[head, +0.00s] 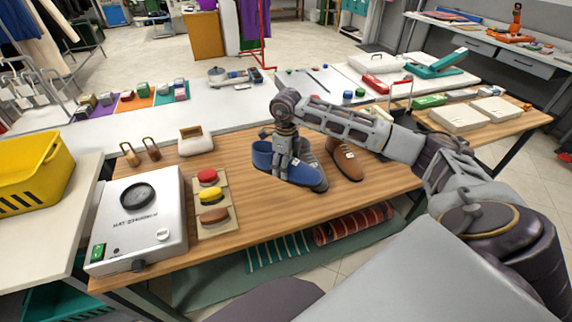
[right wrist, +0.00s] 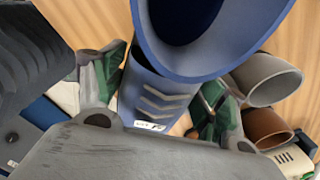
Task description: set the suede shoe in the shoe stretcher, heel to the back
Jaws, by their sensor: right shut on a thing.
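A blue shoe (head: 262,157) stands on the wooden table in the head view, its toe toward the right front. My right gripper (head: 284,172) reaches down over it and is shut on it. In the right wrist view the blue shoe (right wrist: 160,100) is between the two green-grey fingers, its wide opening filling the top. I cannot tell from its surface whether it is suede. A grey shoe (head: 313,158) and a brown shoe (head: 345,162) stand just right of it. I cannot clearly identify the shoe stretcher; a cream open-topped block (head: 195,141) stands left of the shoes. My left gripper is out of view.
A silver hat device (head: 137,222) stands at the left end of the table, beside a board with red, yellow and brown pads (head: 211,195). Two wooden-handled tools (head: 152,149) stand behind it. Bare wood (head: 270,215) lies in front of the shoes. A yellow basket (head: 35,172) is far left.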

